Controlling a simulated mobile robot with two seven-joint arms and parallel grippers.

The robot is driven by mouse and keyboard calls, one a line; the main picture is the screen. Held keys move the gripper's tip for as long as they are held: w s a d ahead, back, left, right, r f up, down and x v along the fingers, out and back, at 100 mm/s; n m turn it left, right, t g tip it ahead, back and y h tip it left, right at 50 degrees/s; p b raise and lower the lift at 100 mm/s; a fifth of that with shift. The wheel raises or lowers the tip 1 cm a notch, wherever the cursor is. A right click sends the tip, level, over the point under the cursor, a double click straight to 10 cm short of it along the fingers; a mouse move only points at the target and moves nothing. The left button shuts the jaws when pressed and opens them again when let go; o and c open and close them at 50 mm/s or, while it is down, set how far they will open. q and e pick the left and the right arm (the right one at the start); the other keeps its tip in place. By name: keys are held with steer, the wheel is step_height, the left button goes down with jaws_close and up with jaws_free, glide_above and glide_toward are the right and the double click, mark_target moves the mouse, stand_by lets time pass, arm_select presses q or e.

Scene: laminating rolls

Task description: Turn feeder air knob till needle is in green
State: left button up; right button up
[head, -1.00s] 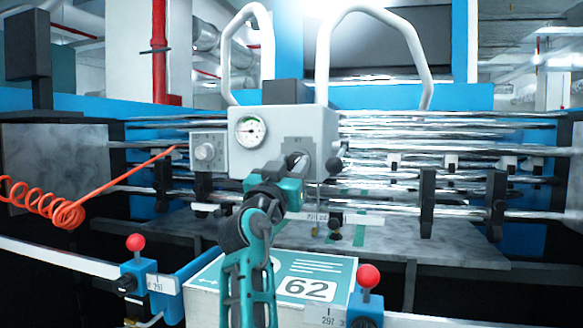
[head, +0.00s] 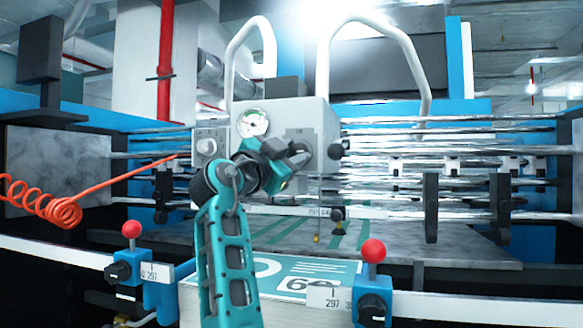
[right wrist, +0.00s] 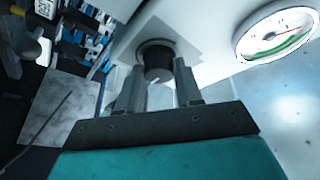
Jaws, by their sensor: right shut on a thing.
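The feeder air knob (right wrist: 158,62) is a short black cylinder on the pale front of a white box (head: 314,110). The pressure gauge (head: 253,123) is a round white dial on the box's upper left. The gauge (right wrist: 280,34) also shows in the right wrist view, with a green arc along its lower edge. Its needle is thin, and whether it lies in the green is too small to tell. My right gripper (right wrist: 158,86) is shut on the knob, one finger on each side. In the head view the right gripper (head: 298,152) partly hides the knob. My left gripper is out of view.
Red-topped posts (head: 132,229) stand at the front, beside a stack (head: 285,275) with a teal printed top sheet. Shiny rollers (head: 450,150) run behind, and an orange coiled hose (head: 45,205) hangs left.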

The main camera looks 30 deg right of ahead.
steer(key=m, duration=0.1)
steer(key=m+g, duration=0.1)
steer(key=m, duration=0.1)
steer(key=shift+r+m+y+p, duration=0.2)
steer(key=shift+m+y+p, duration=0.1)
steer(key=m+g+p, duration=0.1)
steer(key=m, duration=0.1)
steer(key=shift+m+y, duration=0.4)
steer(key=shift+r+m+g+y+p, duration=0.1)
steer(key=shift+m+g+y+p, duration=0.2)
steer(key=shift+m+p, duration=0.55)
steer(key=shift+m, duration=0.75)
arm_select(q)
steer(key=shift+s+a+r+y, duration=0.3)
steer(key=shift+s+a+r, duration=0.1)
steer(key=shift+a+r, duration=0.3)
arm_select(e)
steer(key=shift+m+y, duration=0.4)
steer(key=o, duration=1)
steer(key=shift+w, duration=0.1)
